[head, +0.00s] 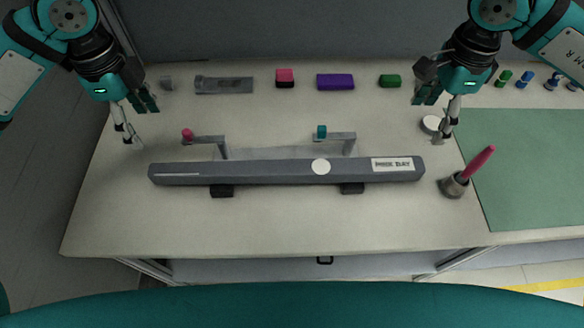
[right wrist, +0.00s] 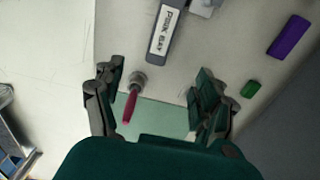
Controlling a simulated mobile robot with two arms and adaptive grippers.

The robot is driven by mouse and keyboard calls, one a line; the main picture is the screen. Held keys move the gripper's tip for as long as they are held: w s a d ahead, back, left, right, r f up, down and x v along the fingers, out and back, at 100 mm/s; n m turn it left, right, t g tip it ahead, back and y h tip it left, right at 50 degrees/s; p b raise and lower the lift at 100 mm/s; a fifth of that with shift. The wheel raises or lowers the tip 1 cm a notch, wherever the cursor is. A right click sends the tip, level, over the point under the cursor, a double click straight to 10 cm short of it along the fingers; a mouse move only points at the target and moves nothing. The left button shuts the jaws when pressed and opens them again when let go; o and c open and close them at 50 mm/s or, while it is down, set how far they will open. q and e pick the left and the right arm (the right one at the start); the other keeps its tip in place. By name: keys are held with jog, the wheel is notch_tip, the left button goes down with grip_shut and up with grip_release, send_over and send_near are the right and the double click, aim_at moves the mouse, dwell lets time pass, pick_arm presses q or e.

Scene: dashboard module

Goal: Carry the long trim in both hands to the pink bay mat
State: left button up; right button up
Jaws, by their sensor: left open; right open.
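The long trim (head: 260,171) is a dark grey bar with a white round spot and a "PINK BAY" label. It rests across black supports (head: 222,191) on the pale table. Its labelled end (right wrist: 165,30) shows in the right wrist view. My left gripper (head: 135,122) is open and empty, above the table beyond the trim's left end. My right gripper (head: 437,118) is open and empty, above and behind the trim's right end; its spread fingers (right wrist: 155,110) also show in the right wrist view. I see no pink mat in these views.
Two clamp-like brackets with a pink knob (head: 187,134) and a teal knob (head: 321,131) stand behind the trim. A cup with a pink-handled tool (head: 455,185) stands near its right end. A green mat (head: 530,160) lies right. Small coloured blocks (head: 335,81) line the back.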

aim_at(403, 165)
pick_arm(q)
notch_tip(403, 165, down, 17)
jog(key=shift+r, duration=0.1)
pick_arm(e)
notch_tip(403, 165, down, 17)
jog(key=shift+r, duration=0.1)
pick_arm(q)
jog(key=c, duration=1.3)
pick_arm(e)
jog(key=c, duration=1.3)
pick_arm(q)
grip_shut()
pick_arm(e)
grip_shut()
pick_arm(q)
jog(key=shift+w, duration=0.1)
